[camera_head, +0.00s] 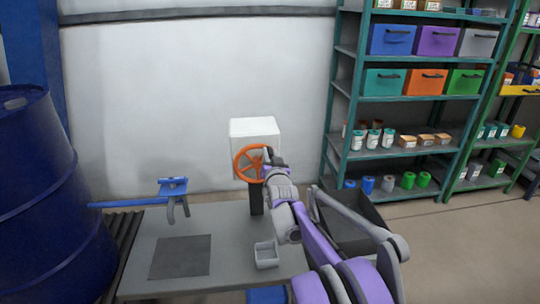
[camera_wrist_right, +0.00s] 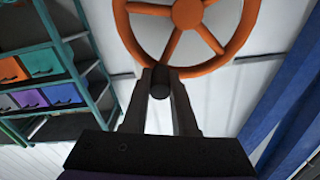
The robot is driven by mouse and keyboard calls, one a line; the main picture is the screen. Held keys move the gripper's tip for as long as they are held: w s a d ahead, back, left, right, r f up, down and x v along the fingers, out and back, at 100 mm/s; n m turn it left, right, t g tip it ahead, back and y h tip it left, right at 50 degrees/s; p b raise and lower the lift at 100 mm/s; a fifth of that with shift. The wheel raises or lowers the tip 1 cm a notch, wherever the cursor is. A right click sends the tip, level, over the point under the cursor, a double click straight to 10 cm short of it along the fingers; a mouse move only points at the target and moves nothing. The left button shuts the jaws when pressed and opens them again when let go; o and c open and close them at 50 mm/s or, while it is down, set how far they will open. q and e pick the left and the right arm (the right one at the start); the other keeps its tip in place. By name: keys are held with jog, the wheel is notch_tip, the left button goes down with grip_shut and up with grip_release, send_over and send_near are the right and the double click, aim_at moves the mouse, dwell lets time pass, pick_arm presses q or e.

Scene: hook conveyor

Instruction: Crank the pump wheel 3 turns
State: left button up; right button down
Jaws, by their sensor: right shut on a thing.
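The orange pump wheel (camera_head: 237,164) stands upright on the front of a white box (camera_head: 254,130) above a dark post (camera_head: 256,198). In the right wrist view its spoked orange rim (camera_wrist_right: 240,38) fills the top, with its upper part cut off. My right gripper (camera_head: 268,160) is at the right side of the wheel. In the wrist view my right gripper's fingers (camera_wrist_right: 160,78) are shut on a short dark round handle (camera_wrist_right: 160,90) at the wheel's rim. My left gripper is not in view.
A grey table (camera_head: 215,222) with a dark square plate (camera_head: 180,257) and a small grey tray (camera_head: 266,257) lies below. A blue bar with a hook (camera_head: 174,187) hangs above its left part. A blue barrel (camera_head: 45,200) stands left, and shelves (camera_head: 410,105) stand back right.

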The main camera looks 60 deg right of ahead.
jog(key=shift+f, duration=0.1)
jog(key=c, duration=0.7)
grip_release()
jog(key=shift+a, duration=0.1)
jog(key=b+v, duration=0.1)
jog(key=v, duration=0.9)
jog(key=shift+s+a+b, duration=0.25)
jog(key=shift+s+b, duration=0.05)
jog(key=shift+c, duration=0.2)
